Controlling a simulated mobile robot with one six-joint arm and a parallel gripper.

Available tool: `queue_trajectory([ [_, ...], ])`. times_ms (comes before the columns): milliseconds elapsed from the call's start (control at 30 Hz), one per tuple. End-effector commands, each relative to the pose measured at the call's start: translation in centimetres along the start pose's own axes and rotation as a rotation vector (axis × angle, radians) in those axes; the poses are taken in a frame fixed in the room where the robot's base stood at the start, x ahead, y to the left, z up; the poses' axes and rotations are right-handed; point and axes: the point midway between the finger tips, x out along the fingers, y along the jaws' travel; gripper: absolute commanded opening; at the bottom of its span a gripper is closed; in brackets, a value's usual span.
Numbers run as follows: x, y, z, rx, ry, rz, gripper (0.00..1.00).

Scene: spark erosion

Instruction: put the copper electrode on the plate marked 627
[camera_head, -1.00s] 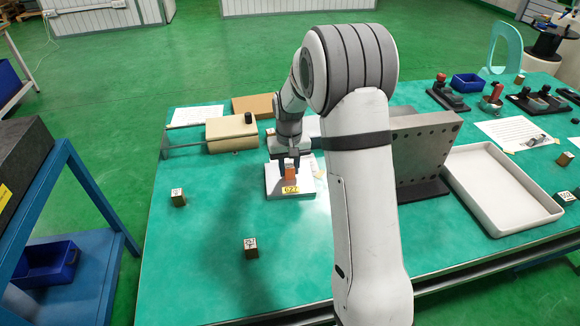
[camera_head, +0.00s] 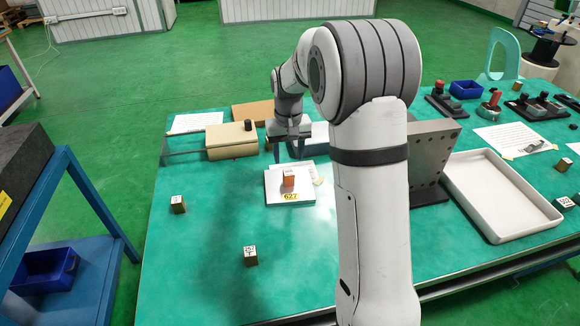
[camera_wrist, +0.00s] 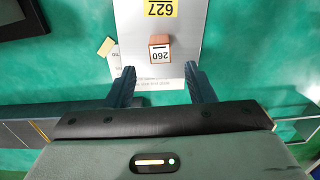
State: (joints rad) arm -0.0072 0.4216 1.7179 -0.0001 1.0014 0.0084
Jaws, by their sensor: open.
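In the wrist view the electrode (camera_wrist: 160,49) has a label reading 260 and sits on the plate (camera_wrist: 190,22), near the yellow label (camera_wrist: 160,8). My gripper (camera_head: 289,158) is open and empty, above and behind the block, apart from it. In the wrist view its two fingers (camera_wrist: 161,78) are spread, with the block beyond their tips.
Two small labelled blocks stand on the green table, one at left (camera_head: 178,204) and one at front (camera_head: 251,255). A beige box (camera_head: 230,140) lies behind. A grey angle plate (camera_head: 430,155) and white tray (camera_head: 500,190) are at right. The table's front left is mostly clear.

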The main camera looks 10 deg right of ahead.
Motion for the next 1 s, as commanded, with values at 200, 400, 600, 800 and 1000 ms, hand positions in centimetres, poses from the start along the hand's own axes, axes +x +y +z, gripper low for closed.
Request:
queue_trajectory([
  [200,-3.4,0.0,0.0,-0.001,0.001,0.000,0.49],
  [400,-5.1,0.0,1.3,-0.001,0.011,0.000,0.49],
  [600,-8.0,0.0,8.0,-0.002,0.063,0.000,0.49],
  [800,-9.2,0.0,16.9,-0.003,0.127,0.000,0.49],
  [1000,-8.2,0.0,24.5,-0.004,0.183,0.001,0.49],
])
